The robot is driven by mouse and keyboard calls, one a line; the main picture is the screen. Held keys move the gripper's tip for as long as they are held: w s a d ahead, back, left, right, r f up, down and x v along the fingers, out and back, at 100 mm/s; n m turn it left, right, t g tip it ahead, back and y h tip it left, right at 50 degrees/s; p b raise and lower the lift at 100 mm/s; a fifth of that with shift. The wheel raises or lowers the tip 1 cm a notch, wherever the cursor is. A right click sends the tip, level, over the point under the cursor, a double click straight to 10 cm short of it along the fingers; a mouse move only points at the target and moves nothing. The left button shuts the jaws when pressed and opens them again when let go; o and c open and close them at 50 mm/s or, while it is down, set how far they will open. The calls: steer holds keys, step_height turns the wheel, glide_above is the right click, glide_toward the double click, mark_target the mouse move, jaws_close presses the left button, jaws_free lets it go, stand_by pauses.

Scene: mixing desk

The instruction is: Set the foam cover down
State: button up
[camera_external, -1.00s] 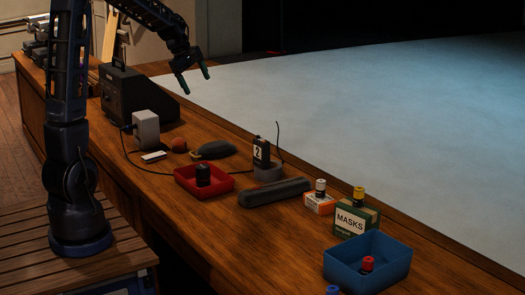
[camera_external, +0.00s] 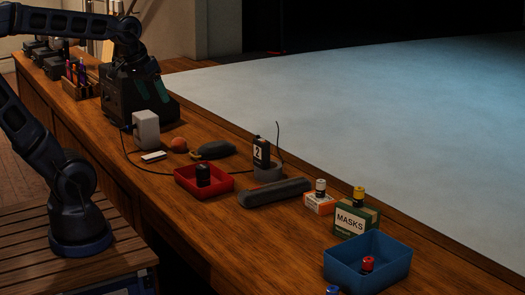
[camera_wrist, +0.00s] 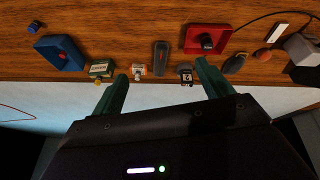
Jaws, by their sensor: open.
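A round orange ball (camera_external: 179,146), which looks like the foam cover, rests on the wooden desk beside a dark rounded object with a yellowish end (camera_external: 212,150). The ball also shows in the wrist view (camera_wrist: 262,55), towards the right. My gripper touches no object that I can make out.
A red tray (camera_external: 222,183) holds a black cylinder. A grey box (camera_external: 146,130) with a cable, a labelled radio (camera_external: 261,154), a long grey case (camera_external: 273,192), a MASKS box (camera_external: 352,220) and a blue bin (camera_external: 345,276) stand along the desk. Bare wood lies in front.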

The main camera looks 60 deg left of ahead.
steer(key=shift+s+d+f+m, duration=0.2)
steer(key=shift+s+m, duration=0.25)
steer(key=shift+s, duration=0.25)
steer(key=shift+s+d+f+m, duration=0.2)
steer(key=shift+s+m, duration=0.2)
steer(key=shift+s, duration=0.3)
steer(key=shift+s+d+f+m, duration=0.2)
steer(key=shift+s+m, duration=0.25)
steer(key=shift+s, duration=0.25)
